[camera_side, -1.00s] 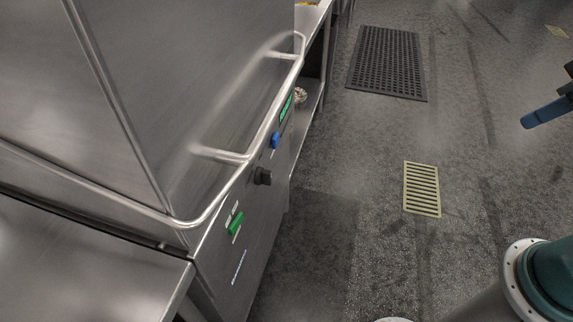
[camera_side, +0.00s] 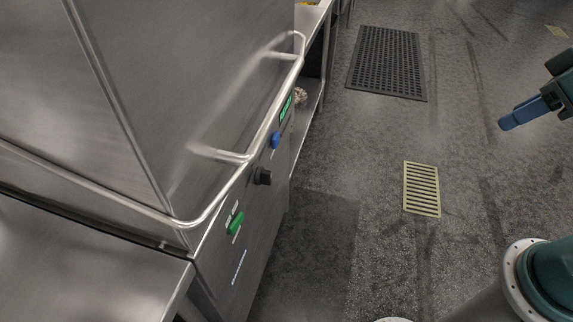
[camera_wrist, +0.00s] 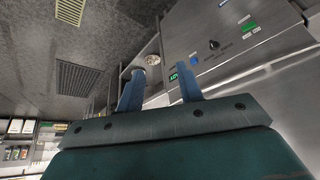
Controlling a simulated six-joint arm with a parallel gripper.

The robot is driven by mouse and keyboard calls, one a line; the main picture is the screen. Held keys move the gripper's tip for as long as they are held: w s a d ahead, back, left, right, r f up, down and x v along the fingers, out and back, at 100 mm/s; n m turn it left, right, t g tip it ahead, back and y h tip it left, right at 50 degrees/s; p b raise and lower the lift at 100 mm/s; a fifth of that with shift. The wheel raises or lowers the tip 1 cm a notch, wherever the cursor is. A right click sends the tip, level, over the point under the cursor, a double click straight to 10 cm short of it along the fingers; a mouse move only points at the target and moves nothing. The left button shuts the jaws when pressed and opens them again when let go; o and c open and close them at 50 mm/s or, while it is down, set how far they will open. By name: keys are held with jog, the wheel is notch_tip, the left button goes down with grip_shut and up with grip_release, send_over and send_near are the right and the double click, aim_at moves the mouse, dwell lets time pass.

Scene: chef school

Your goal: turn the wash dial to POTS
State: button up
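The dial is a small black knob (camera_side: 262,176) on the steel front panel of the dishwasher, below the bar handle. It also shows in the wrist view (camera_wrist: 214,44), with small markings around it too small to read, so I cannot tell its setting. My gripper (camera_side: 512,119) is at the right edge of the side view, over the floor and well away from the panel. In the wrist view its two blue fingers (camera_wrist: 161,69) stand apart with nothing between them.
A blue button (camera_side: 275,140) and green display (camera_side: 285,108) sit beyond the dial; a green switch (camera_side: 236,223) sits nearer. The bar handle (camera_side: 225,194) projects above the panel. Open floor with a drain grate (camera_side: 421,189) and black mat (camera_side: 388,63) lies between gripper and machine.

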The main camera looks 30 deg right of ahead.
jog(key=w+a+f+n+y, duration=0.45)
jog(key=w+a+f, duration=0.2)
jog(key=w, duration=0.25)
jog(key=w+a+f+n+y, duration=0.4)
jog(key=w+a+f+n, duration=0.2)
jog(key=w+a, duration=0.25)
jog(key=m+t, duration=0.3)
jog(key=t, duration=0.1)
send_near(270, 172)
jog(key=shift+y, duration=0.35)
jog(key=shift+v, duration=2.3)
jog(key=shift+w+f, duration=0.1)
jog(key=shift+f, duration=0.1)
jog(key=shift+x, duration=6.75)
jog(key=shift+c, duration=0.5)
